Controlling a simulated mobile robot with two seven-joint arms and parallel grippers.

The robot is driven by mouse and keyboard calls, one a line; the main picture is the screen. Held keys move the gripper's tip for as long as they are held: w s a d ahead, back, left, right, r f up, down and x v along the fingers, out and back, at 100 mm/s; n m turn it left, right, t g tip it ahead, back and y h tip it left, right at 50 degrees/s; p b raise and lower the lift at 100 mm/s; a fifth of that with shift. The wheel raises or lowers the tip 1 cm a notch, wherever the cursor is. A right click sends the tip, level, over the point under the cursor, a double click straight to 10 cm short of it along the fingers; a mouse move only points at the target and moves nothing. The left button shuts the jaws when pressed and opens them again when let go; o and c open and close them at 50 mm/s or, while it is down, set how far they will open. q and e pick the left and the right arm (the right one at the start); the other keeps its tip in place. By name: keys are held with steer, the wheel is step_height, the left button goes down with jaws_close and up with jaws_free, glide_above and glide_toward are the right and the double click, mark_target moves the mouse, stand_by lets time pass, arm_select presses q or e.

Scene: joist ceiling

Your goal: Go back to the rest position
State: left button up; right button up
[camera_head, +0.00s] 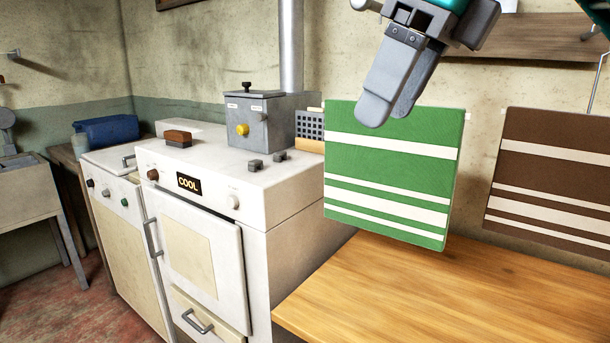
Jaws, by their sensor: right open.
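My right gripper (386,102) is at the top, right of the middle, with its fingers pointing down. It is open, seen nearly from the side, and nothing shows between its fingers. Its fingertips overlap the upper left part of a green towel (390,172) with white stripes; I cannot tell whether they touch it. The towel hangs above the wooden counter. My left gripper is not in view.
A brown striped towel (555,165) hangs at right. The wooden counter (470,300) below is bare. A white stove (290,220) with a "COOL" display stands left of it, bearing a grey box (270,120) beneath a metal pipe (290,45). A blue object (108,130) is at the far left.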

steer(key=s+a+f+m+g+y, duration=0.2)
steer(key=a+f+g+y, duration=0.7)
steer(key=a+y, duration=0.45)
steer(key=w+d+f+m+t+y, duration=0.3)
steer(key=w+d+f+m+t, duration=0.1)
steer(key=m+t, duration=0.55)
steer(key=w+d+f+m+t+y, duration=0.3)
steer(key=w+d+f+m+t, duration=0.1)
steer(key=m+t, duration=0.5)
steer(key=d+f+m+t+h+p, duration=0.1)
steer(key=d+f+m+t+h, duration=0.25)
steer(key=f+m+h, duration=0.55)
steer(key=d+f+m+t+h, duration=0.3)
steer(key=d+f+m+h, duration=0.3)
steer(key=f+m, duration=0.4)
steer(key=s+d+f+m+g+h, duration=0.2)
steer(key=s+f+g+h, duration=0.1)
steer(key=s+f, duration=0.4)
steer(key=s+d+f+m+g+h, duration=0.2)
steer(key=s+f, duration=0.6)
steer(key=f, duration=0.6)
steer(key=d+g+h, duration=0.1)
steer(key=g, duration=0.1)
steer(key=shift+s+d+f+m+g, duration=0.2)
steer(key=shift+s+d+m+g, duration=0.1)
steer(key=shift+d+m+g, duration=0.1)
